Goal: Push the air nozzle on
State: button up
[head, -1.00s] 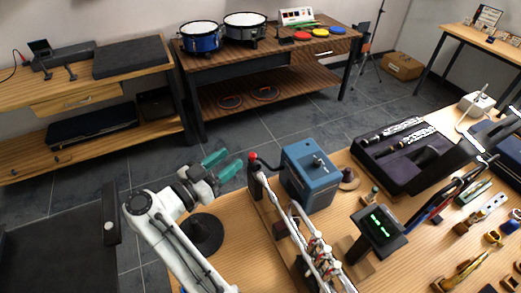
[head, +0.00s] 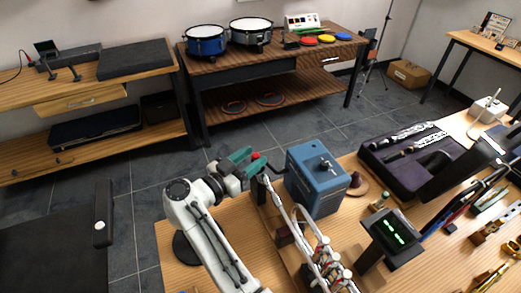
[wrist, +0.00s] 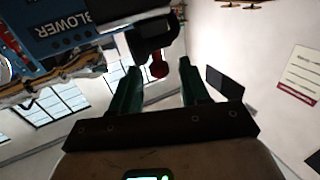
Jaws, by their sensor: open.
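The blue blower box (head: 318,178) stands on the wooden table, with the word BLOWER on its side in the wrist view (wrist: 70,32). A dark hose (head: 272,167) runs from it to a red-tipped piece (head: 256,156), seemingly the air nozzle, near the far end of a long silvery instrument with red parts (head: 318,255). My gripper (head: 246,163) is open, its teal fingers close to the red piece. In the wrist view the red piece (wrist: 158,68) shows between the two fingertips, under a black part. I cannot tell whether either finger touches it or how it sits on the instrument.
A small stand with a green-lit display (head: 392,232) is right of the instrument. An open dark case (head: 400,165) holding instrument parts lies behind it. A brown conical piece (head: 357,184) sits beside the blower. A bench with drums (head: 250,34) stands across the floor.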

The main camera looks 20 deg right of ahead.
aim_at(253, 157)
jog(key=shift+x, duration=1.95)
grip_shut()
